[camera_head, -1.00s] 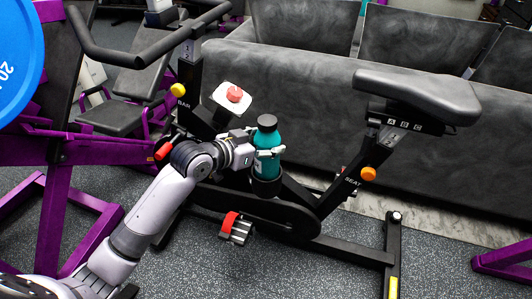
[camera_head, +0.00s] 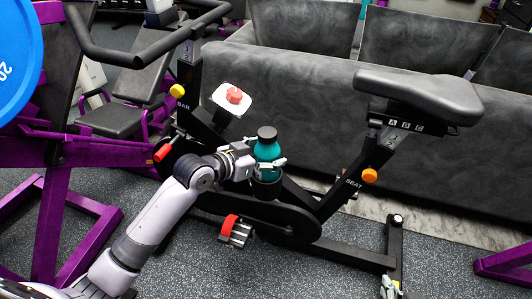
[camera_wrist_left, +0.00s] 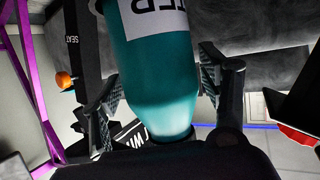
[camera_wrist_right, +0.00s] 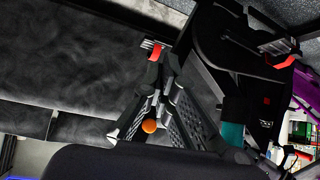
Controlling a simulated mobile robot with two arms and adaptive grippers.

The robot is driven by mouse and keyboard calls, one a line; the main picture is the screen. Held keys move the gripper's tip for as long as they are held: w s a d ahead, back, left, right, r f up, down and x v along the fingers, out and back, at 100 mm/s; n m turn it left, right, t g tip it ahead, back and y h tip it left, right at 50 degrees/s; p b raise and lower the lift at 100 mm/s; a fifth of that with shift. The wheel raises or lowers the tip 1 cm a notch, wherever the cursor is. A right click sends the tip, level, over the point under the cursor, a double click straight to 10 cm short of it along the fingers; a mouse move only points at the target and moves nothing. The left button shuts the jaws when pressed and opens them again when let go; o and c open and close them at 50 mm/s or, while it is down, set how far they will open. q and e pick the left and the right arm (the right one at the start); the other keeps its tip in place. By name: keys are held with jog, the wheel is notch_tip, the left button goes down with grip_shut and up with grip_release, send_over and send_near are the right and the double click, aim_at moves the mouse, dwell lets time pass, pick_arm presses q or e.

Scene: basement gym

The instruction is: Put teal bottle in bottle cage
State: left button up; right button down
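The teal bottle (camera_head: 267,151) with a dark cap stands upright on the exercise bike, its lower end in the dark bottle cage (camera_head: 266,187) on the frame. The cage hides the bottle's base. My left gripper (camera_head: 270,165) is around the bottle. In the left wrist view, the bottle (camera_wrist_left: 160,75) lies between its two fingers (camera_wrist_left: 160,80), which look slightly apart from its sides.
The bike's seat (camera_head: 420,95), handlebar (camera_head: 145,50) and red-faced pedal (camera_head: 235,228) surround the cage. Purple gym frames (camera_head: 60,200) stand at the left. A grey padded sofa (camera_head: 320,100) is behind the bike. The floor at the front is clear.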

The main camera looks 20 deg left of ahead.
pick_arm(q)
jog(key=shift+o, duration=0.3)
jog(key=shift+r, duration=0.2)
jog(key=p+v, duration=0.2)
jog(key=v, duration=0.9)
jog(key=s+f+n+g+y, duration=0.1)
jog(key=s+f+g+y, duration=0.2)
jog(key=s+f, duration=0.5)
jog(key=s+d+f+n+g+y, duration=0.1)
jog(key=s+f+n+g+y, duration=0.1)
jog(key=s+f+g, duration=0.3)
jog(key=s+f+y, duration=0.1)
jog(key=s+f, duration=0.3)
jog(key=s, duration=0.6)
jog(key=shift+s+d+n, duration=0.25)
jog(key=shift+n, duration=0.05)
pick_arm(e)
jog(key=s+d+f+g+h, duration=0.1)
jog(key=s+d+f+g, duration=0.2)
jog(key=s, duration=0.7)
jog(key=g, duration=0.2)
jog(key=shift+f+g, duration=0.3)
pick_arm(q)
jog(key=shift+f+p, duration=0.1)
jog(key=shift+p, duration=0.2)
pick_arm(e)
jog(key=shift+d, duration=0.1)
